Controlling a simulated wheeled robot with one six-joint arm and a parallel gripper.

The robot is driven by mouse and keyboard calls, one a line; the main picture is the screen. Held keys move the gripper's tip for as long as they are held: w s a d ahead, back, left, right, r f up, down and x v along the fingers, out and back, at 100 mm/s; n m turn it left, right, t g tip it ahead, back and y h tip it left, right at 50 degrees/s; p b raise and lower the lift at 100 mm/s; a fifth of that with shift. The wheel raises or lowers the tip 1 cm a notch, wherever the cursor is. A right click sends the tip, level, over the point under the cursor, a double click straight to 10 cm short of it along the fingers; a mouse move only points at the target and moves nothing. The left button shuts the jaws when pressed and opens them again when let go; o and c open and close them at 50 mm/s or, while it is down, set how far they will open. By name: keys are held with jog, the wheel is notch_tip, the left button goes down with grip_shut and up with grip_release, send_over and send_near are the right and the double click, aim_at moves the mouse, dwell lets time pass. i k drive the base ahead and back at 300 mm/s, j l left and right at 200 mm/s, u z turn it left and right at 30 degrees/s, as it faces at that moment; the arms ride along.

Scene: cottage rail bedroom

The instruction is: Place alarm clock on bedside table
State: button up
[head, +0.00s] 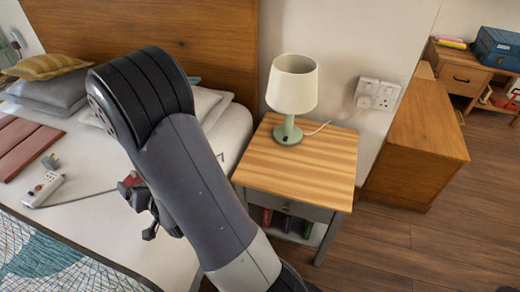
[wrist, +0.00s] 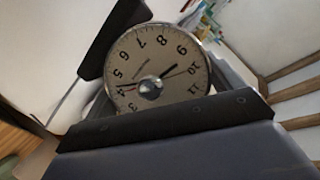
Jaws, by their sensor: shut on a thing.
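The alarm clock (wrist: 150,62) shows in the wrist view with its round beige face, dark numerals and a thin rim, turned on its side. My gripper (wrist: 140,80) is shut on it, with dark fingers on either side. In the head view my gripper (head: 142,205) is over the bed, left of the bedside table, and partly hidden by my arm. A small red part (head: 131,180) shows at it; I cannot tell whether this is the clock. The bedside table (head: 315,170) has a striped wooden top and a shelf with books below.
A green lamp with a cream shade (head: 292,90) stands at the back of the tabletop; the front is clear. A power strip (head: 43,188) lies on the bed (head: 95,210). A wooden cabinet (head: 420,135) stands right of the table, with a wall socket (head: 377,94) above.

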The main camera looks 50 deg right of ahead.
aim_at(307, 174)
jog(key=z, duration=1.45)
jog(key=l+z, duration=0.2)
jog(key=z, duration=0.2)
jog(key=i+l+z, duration=0.1)
jog(key=z, duration=0.35)
jog(key=i+l+z, duration=0.1)
jog(key=z, duration=0.3)
jog(key=l, duration=0.1)
